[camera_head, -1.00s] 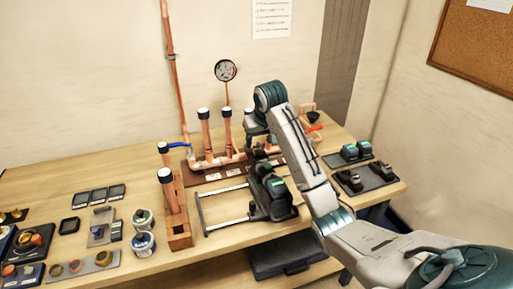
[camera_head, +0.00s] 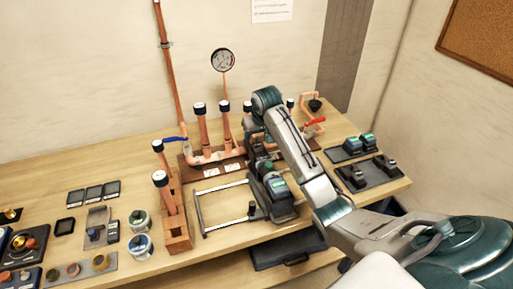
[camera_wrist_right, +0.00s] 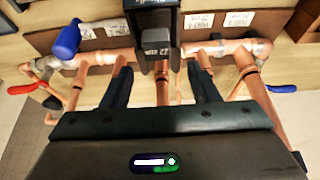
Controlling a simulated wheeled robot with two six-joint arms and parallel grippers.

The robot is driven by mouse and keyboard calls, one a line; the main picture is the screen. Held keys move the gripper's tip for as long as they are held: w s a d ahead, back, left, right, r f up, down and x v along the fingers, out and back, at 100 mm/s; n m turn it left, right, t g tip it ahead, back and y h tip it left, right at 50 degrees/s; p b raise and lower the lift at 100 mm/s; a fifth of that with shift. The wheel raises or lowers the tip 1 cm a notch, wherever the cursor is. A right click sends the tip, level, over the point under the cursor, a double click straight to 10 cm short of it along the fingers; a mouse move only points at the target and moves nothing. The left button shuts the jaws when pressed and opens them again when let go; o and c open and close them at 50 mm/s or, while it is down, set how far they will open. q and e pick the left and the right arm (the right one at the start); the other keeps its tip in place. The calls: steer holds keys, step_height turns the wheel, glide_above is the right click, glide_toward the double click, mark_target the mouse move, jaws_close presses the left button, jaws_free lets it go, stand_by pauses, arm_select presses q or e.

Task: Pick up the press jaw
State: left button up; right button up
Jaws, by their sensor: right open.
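A dark block with a "22" label (camera_wrist_right: 155,42), which looks like the press jaw, shows at the top middle of the right wrist view. My right gripper (camera_wrist_right: 160,78) is open, with its two dark fingers apart on either side of the block's lower end. I cannot tell whether they touch it. In the head view my right arm reaches over the bench and hides most of the gripper and the block. A dark press tool with a green-marked part (camera_head: 275,190) lies just below the arm. My left gripper is not in view.
The copper manifold (camera_head: 210,157) with upright capped pipes stands behind the gripper. A blue handle (camera_head: 174,139) and a red handle (camera_head: 316,121) stick out beside it. A dark mat (camera_head: 372,180) with black parts lies right.

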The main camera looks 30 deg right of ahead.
mark_target(257, 143)
steer(key=p+x, duration=0.1)
steer(key=x, duration=0.2)
steer(key=shift+s+d+f+p, duration=0.1)
steer(key=shift+s+p, duration=0.05)
steer(key=shift+p, duration=0.15)
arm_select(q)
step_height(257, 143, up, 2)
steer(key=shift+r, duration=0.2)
arm_select(e)
steer(key=shift+f, duration=0.25)
steer(key=c, duration=0.9)
steer(key=shift+c, duration=0.8)
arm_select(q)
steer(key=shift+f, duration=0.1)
arm_select(e)
steer(key=shift+w+r, duration=0.15)
steer(key=shift+w, duration=0.05)
